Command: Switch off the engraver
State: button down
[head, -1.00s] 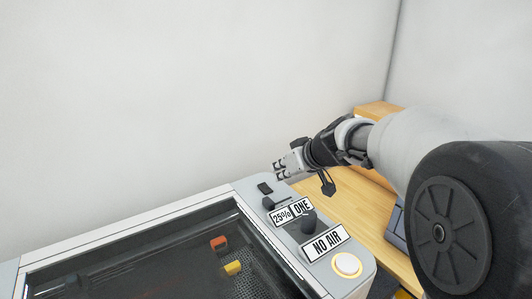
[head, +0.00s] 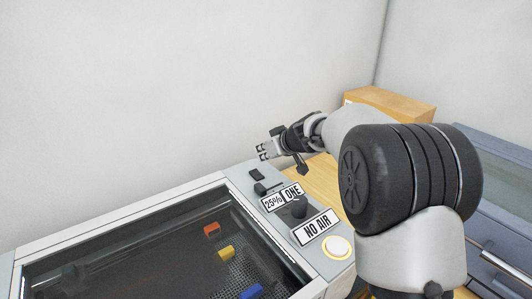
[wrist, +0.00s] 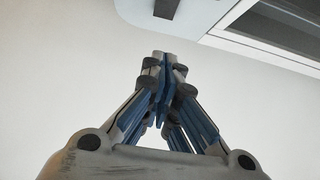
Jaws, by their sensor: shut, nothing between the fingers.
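The engraver (head: 120,212) is a pale grey machine with a dark glass lid, at the lower left of the head view. On its right-hand panel are a black switch (head: 257,174), a black knob (head: 299,209) and a white round button (head: 338,247) with a glowing yellow ring. My gripper (head: 264,152) is shut and empty, above and behind the panel's far end, apart from it. In the wrist view my closed fingertips (wrist: 163,58) point toward the panel, with a dark rectangular part (wrist: 166,8) beyond them at the top edge.
Labels reading 25% (head: 273,202), ONE (head: 292,191) and NO AIR (head: 316,227) sit on the panel. Red (head: 211,229), yellow (head: 226,252) and blue (head: 251,291) blocks show under the glass. A wooden box (head: 390,103) stands behind my arm. A white wall lies behind.

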aim_at(255, 175)
jog(key=x, duration=0.6)
notch_tip(255, 175, down, 3)
jog(key=shift+a+r, duration=0.1)
jog(key=shift+r, duration=0.1)
jog(key=shift+w+f+b, duration=0.1)
jog(key=shift+f+b, duration=0.25)
jog(key=shift+f, duration=0.25)
jog(key=shift+w+a+f+b, duration=0.15)
jog(key=shift+f+b, duration=0.3)
jog(key=shift+b, duration=0.55)
jog(key=shift+r, duration=0.1)
jog(key=shift+p, duration=0.3)
jog(key=shift+b, duration=0.45)
